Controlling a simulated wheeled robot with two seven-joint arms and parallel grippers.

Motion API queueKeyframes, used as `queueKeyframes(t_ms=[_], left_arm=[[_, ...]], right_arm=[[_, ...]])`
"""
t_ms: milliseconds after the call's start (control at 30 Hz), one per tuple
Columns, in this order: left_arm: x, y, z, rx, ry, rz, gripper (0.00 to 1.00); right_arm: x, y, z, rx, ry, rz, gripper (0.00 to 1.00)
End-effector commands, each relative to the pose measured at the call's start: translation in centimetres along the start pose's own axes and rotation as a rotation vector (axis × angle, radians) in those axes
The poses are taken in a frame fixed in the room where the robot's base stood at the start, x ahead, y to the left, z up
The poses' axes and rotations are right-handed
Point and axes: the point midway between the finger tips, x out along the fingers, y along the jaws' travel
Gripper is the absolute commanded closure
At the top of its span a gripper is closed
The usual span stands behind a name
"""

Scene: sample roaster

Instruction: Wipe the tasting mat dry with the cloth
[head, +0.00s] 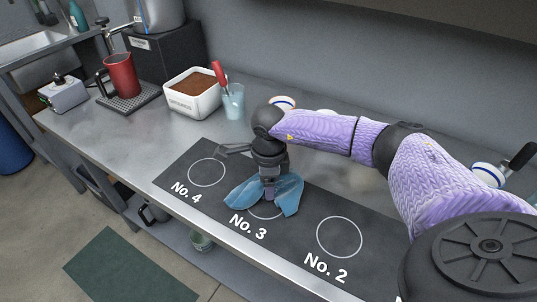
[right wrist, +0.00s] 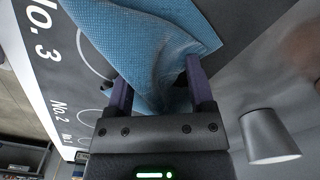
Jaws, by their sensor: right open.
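The dark tasting mat (head: 295,228) lies along the front of the metal counter, with white rings and labels No. 4, No. 3 and No. 2 showing. A blue cloth (head: 287,192) lies draped and creased over the No. 3 ring and hides much of it. My right gripper (head: 268,184) points down over the cloth. In the right wrist view its fingers (right wrist: 160,95) are apart, with the bunched cloth (right wrist: 145,50) between and beyond them. I cannot make out any wet patch on the mat. My left gripper is not in view.
A red jug (head: 121,75) on a drip tray, a white bin of brown grounds (head: 193,93) and a pale blue cup with a red-handled tool (head: 233,103) stand behind the mat. A grey tapered thing (right wrist: 268,137) is beside my right gripper.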

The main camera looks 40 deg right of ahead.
Motion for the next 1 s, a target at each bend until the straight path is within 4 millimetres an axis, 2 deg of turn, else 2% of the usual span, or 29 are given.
queueKeyframes(t_ms=[67, 533, 1000], left_arm=[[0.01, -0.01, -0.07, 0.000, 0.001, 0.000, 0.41], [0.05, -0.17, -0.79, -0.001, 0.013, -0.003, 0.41], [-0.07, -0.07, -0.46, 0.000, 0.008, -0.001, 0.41]], right_arm=[[0.03, 0.03, 0.01, -0.001, 0.000, 0.001, 0.43], [0.00, 0.01, 0.01, 0.000, 0.000, 0.000, 0.98], [-0.19, 0.03, 0.06, -0.001, 0.000, 0.001, 1.00]])
